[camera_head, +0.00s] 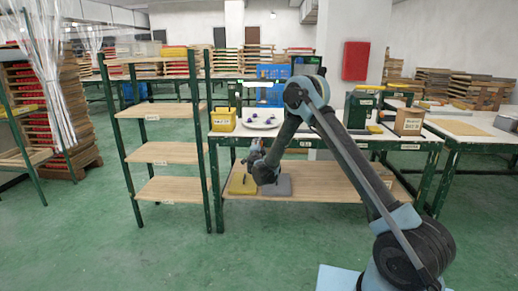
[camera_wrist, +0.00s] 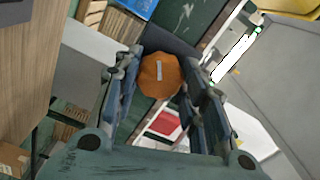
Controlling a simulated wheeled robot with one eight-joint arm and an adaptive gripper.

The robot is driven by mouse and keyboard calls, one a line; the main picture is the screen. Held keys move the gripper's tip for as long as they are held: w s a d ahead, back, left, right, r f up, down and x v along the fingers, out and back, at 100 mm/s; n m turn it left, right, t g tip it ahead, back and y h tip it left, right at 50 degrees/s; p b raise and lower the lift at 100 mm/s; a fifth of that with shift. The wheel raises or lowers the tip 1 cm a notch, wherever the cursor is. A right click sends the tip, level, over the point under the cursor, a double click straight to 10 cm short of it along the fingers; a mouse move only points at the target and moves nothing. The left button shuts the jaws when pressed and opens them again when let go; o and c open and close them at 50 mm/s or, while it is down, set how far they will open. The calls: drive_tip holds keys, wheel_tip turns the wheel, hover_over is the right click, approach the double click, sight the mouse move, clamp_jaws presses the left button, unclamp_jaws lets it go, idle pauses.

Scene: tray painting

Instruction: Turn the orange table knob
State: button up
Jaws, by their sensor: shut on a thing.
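The orange knob (camera_wrist: 159,76) is a faceted orange piece with a pale bar mark on its face, in the middle of the wrist view. My gripper (camera_wrist: 163,84) has one dark blue finger on each side of it and is shut on it. In the head view my gripper (camera_head: 256,160) is at the front of the green-framed table, just below the tabletop edge.
The table (camera_head: 306,140) carries a yellow bin (camera_head: 223,121) and a white plate (camera_head: 262,123) with small purple things. A lower wooden shelf (camera_head: 330,182) holds a yellow piece and a grey piece. A shelf rack (camera_head: 160,152) stands left. The green floor in front is clear.

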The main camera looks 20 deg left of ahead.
drive_tip(key=shift+w+d+m, duration=0.15)
drive_tip(key=shift+d+m, duration=0.05)
drive_tip(key=shift+m, duration=0.7)
drive_tip(key=o, duration=1.1)
drive_tip(key=shift+f, duration=0.15)
drive_tip(key=shift+c, duration=0.2)
drive_tip(key=shift+a, duration=0.1)
drive_tip(key=v, duration=1.2)
